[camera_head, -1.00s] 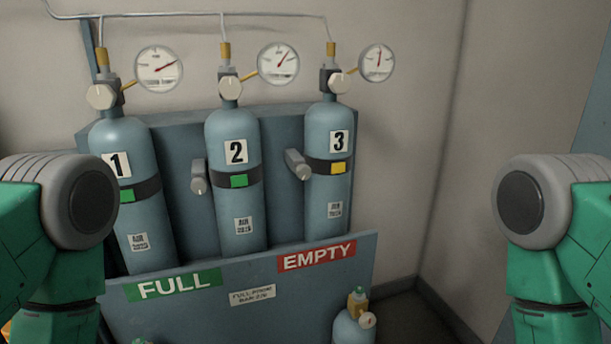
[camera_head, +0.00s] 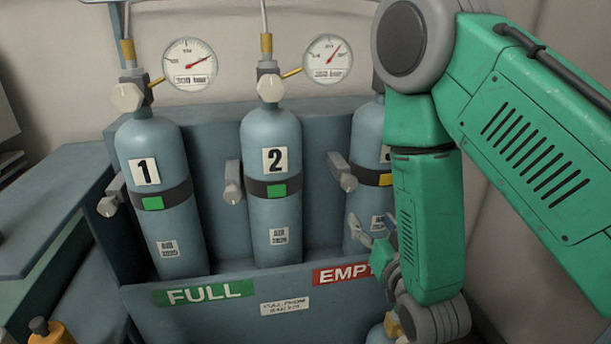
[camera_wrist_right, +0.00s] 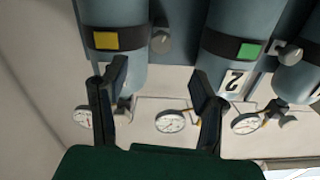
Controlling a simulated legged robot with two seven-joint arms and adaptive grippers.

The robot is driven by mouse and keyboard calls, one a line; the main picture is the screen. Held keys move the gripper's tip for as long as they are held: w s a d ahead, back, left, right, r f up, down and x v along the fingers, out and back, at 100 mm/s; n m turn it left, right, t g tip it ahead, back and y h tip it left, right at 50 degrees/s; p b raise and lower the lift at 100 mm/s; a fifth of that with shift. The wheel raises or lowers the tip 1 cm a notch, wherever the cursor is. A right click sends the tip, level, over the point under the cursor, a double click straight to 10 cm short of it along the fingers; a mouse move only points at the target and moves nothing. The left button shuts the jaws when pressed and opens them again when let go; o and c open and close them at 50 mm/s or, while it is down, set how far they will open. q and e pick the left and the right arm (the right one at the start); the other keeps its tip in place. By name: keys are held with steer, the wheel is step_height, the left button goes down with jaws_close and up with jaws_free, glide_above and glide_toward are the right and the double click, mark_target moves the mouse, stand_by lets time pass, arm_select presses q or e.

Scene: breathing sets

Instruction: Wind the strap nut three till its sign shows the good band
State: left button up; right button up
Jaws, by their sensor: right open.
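Cylinder 3 (camera_head: 365,130) stands partly hidden behind my right arm. Its strap nut three (camera_head: 341,172) is a grey knob on its left side, and it also shows in the wrist view (camera_wrist_right: 160,41). The yellow sign (camera_wrist_right: 105,40) is on its strap; only its left part shows in the head view (camera_head: 384,180). My right gripper (camera_head: 372,232) is open and empty in front of cylinder 3, below the nut. In the wrist view the nut appears beyond and between the fingers (camera_wrist_right: 158,82), apart from them. My left gripper is out of view.
Cylinder 1 (camera_head: 160,220) and cylinder 2 (camera_head: 270,215) have green signs and their own side knobs. The rack's front panel (camera_head: 220,320) runs below. A bench (camera_head: 50,190) is at left. Gauges (camera_head: 190,65) hang above.

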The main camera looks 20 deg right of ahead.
mark_target(350, 188)
steer(key=x, duration=0.8)
steer(key=p+x, duration=0.1)
steer(key=x, duration=0.3)
steer(key=shift+w+r, duration=0.25)
steer(key=shift+r, duration=0.05)
steer(key=shift+w+d, duration=0.25)
steer(key=shift+w, duration=0.4)
steer(key=shift+a, duration=0.1)
